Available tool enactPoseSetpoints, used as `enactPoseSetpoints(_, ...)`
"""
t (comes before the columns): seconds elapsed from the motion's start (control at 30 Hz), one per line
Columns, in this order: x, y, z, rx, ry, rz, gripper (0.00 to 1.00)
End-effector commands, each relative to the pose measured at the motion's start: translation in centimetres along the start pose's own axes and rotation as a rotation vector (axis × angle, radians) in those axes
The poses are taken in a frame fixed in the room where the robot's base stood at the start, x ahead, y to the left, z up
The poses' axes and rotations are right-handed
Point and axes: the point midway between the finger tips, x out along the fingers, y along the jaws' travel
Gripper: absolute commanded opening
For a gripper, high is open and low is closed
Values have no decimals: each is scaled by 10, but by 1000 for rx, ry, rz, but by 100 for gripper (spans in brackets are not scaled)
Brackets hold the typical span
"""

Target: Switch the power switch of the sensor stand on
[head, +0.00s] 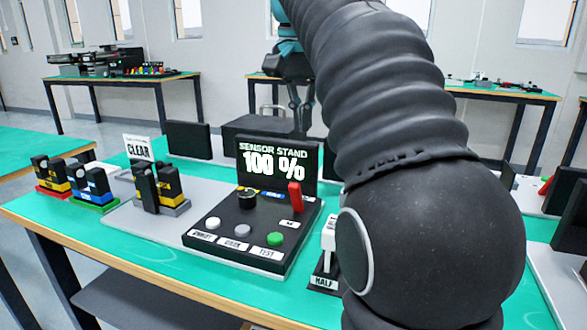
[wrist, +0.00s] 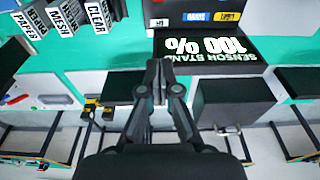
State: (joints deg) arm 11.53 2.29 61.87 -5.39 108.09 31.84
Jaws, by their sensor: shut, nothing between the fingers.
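The sensor stand is a black control panel (head: 243,222) with a display (head: 277,162) reading "SENSOR STAND 100 %". A red lever (head: 295,195) stands upright at the panel's right side; its label is too small to read, so I cannot tell if it is the power switch. A black knob (head: 246,198) and white, grey and green buttons sit on the panel. In the wrist view the display (wrist: 222,48) appears upside down. My gripper (wrist: 157,68) is shut and empty, its tips near the display's edge in that picture.
A white-handled device (head: 328,240) with a "HALF" label stands right of the panel, beside my arm. Green bench top (head: 130,240) is bare at the front left.

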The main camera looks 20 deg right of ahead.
Motion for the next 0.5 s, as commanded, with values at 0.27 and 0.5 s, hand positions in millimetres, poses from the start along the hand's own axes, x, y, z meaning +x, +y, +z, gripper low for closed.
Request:
enactPoseSetpoints(0.27, 49, 0, 1, 0, -3, 2, 0)
enactPoseSetpoints(0.5, 84, -1, 9, -5, 0, -2, 0)
